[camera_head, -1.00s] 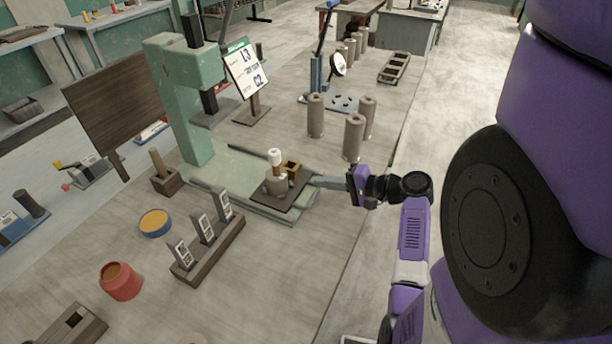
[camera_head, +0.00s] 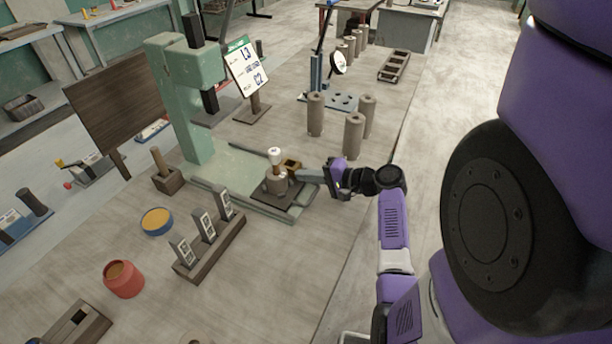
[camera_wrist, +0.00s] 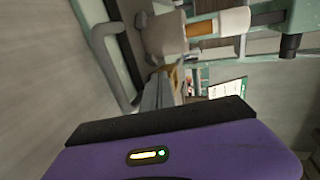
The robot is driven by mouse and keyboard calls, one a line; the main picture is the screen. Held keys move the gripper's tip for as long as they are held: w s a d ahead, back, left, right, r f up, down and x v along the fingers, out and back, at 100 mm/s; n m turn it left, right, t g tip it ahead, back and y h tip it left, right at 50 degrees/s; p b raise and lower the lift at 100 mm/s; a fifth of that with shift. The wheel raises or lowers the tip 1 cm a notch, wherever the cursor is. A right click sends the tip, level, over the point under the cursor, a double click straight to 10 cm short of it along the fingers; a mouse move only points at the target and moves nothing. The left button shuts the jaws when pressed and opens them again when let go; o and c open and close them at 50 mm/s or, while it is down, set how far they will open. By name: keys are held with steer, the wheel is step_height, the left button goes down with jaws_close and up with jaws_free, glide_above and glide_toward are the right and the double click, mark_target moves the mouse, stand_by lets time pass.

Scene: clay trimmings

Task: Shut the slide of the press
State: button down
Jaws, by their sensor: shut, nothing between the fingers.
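The green press (camera_head: 190,100) stands on the bench, its column at the back and its bed running toward my arm. The slide, a dark plate (camera_head: 291,203), sits at the near right end of the bed, out from under the ram (camera_head: 210,100). It carries a grey clay piece with a white-topped handle (camera_head: 275,160) and a small brown block (camera_head: 291,165). My gripper (camera_head: 304,175) is shut and empty beside the slide's right side. In the wrist view the slide's grey bar handle (camera_wrist: 108,65) is just left of my fingers (camera_wrist: 160,90); contact is unclear.
A rack of labelled blocks (camera_head: 208,247), a yellow-filled blue dish (camera_head: 157,221) and a red pot (camera_head: 123,279) stand in front of the press. Grey cylinders (camera_head: 354,135) and a sign (camera_head: 243,68) stand behind.

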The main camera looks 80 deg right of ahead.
steer(key=w+d+b, duration=0.1)
steer(key=w, duration=0.5)
steer(key=w+d+b, duration=0.1)
steer(key=w+d, duration=0.1)
steer(key=w, duration=0.4)
steer(key=w+d+b, duration=0.1)
steer(key=w, duration=0.6)
steer(key=shift+w+d, duration=0.1)
steer(key=shift+d, duration=0.2)
steer(key=shift+w+r, duration=0.1)
steer(key=shift+w, duration=0.2)
steer(key=shift+w+r, duration=0.1)
steer(key=shift+w, duration=0.05)
